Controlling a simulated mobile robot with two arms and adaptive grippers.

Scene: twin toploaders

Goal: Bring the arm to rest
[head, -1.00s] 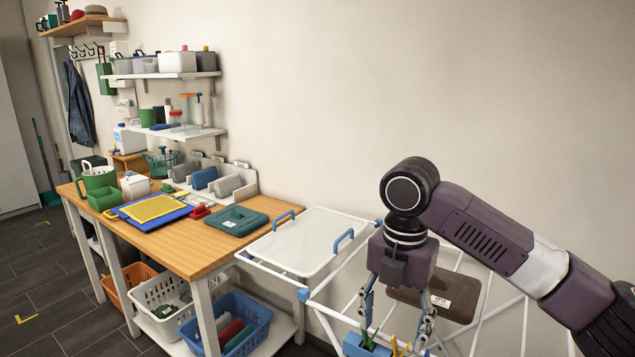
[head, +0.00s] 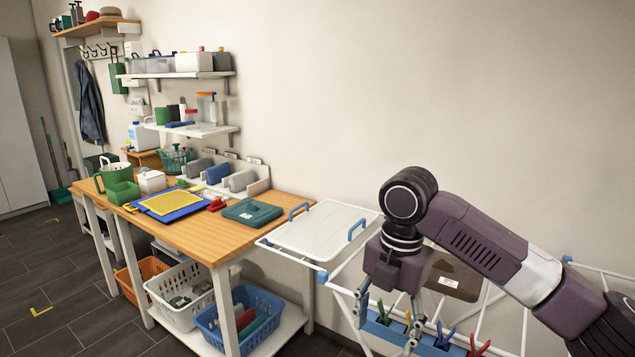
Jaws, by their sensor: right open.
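My right arm comes in from the right side of the head view, bent at the elbow, with its purple wrist above the white drying rack. My right gripper (head: 387,326) points down, its two fingers apart, at the blue peg holder (head: 383,330) on the rack. I see no object held between the fingers. Several coloured pegs, among them red ones (head: 474,345), stand along the holder. Part of the holder is hidden behind the fingers. My left gripper does not show.
A wooden workbench (head: 190,235) stands at the left with a green lid (head: 252,212) and other items. A white tray (head: 322,231) with blue handles sits on the rack. Baskets (head: 238,315) fill the lower shelf. The wall above my arm is bare.

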